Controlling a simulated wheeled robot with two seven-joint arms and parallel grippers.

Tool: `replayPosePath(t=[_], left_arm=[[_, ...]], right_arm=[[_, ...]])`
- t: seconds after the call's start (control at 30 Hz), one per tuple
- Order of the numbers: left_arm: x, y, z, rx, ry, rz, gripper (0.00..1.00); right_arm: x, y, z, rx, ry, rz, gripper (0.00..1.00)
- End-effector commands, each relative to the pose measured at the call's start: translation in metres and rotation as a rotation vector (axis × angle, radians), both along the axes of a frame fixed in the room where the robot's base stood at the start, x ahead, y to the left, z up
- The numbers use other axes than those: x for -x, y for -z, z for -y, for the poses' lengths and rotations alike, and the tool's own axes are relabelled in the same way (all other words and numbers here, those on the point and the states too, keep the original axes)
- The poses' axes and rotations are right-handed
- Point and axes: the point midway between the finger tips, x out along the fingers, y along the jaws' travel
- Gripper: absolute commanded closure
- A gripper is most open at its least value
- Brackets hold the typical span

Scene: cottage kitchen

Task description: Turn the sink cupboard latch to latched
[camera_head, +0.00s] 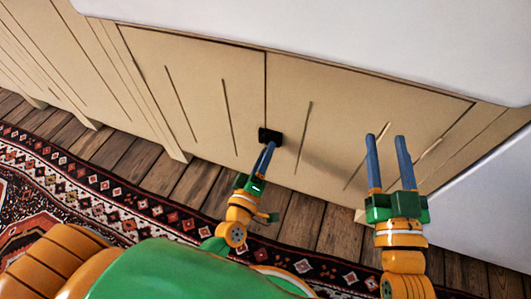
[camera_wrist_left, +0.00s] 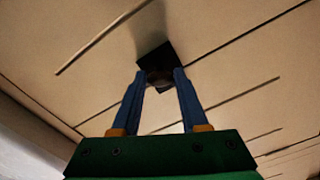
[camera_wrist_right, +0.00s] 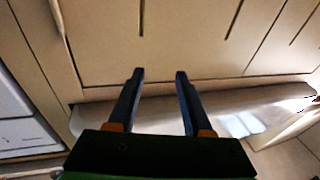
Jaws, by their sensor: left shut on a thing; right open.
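The sink cupboard latch (camera_head: 270,135) is a small black piece at the seam between two cream cupboard doors. In the left wrist view the latch (camera_wrist_left: 155,60) has a dark square plate against the door. My left gripper (camera_head: 268,147) is at the latch, with its blue fingers (camera_wrist_left: 159,74) shut on the latch's knob. The fingers hide most of the knob, so I cannot tell its turn. My right gripper (camera_head: 386,138) is open and empty, in front of the right door, and its parted fingers also show in the right wrist view (camera_wrist_right: 159,72).
The cream left door (camera_head: 200,90) and right door (camera_head: 350,120) look closed. A white sink or counter (camera_head: 330,40) overhangs above. A patterned rug (camera_head: 120,200) lies on the wood floor (camera_head: 200,185). A white unit (camera_head: 480,220) stands at the right.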

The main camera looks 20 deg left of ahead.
Motion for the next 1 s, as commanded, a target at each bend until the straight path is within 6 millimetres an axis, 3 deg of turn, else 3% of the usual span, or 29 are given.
replayPosePath(t=[0.5, 1.0], left_arm=[[0.0, 0.0, 0.0, 0.375, 0.0, -0.012, 1.0], [0.0, 0.0, 0.0, 0.481, 0.0, -0.015, 1.0]], right_arm=[[0.001, -0.007, 0.0, -0.008, -0.002, 0.037, 0.5], [0.003, -0.015, -0.002, -0.018, -0.006, 0.077, 0.5]])
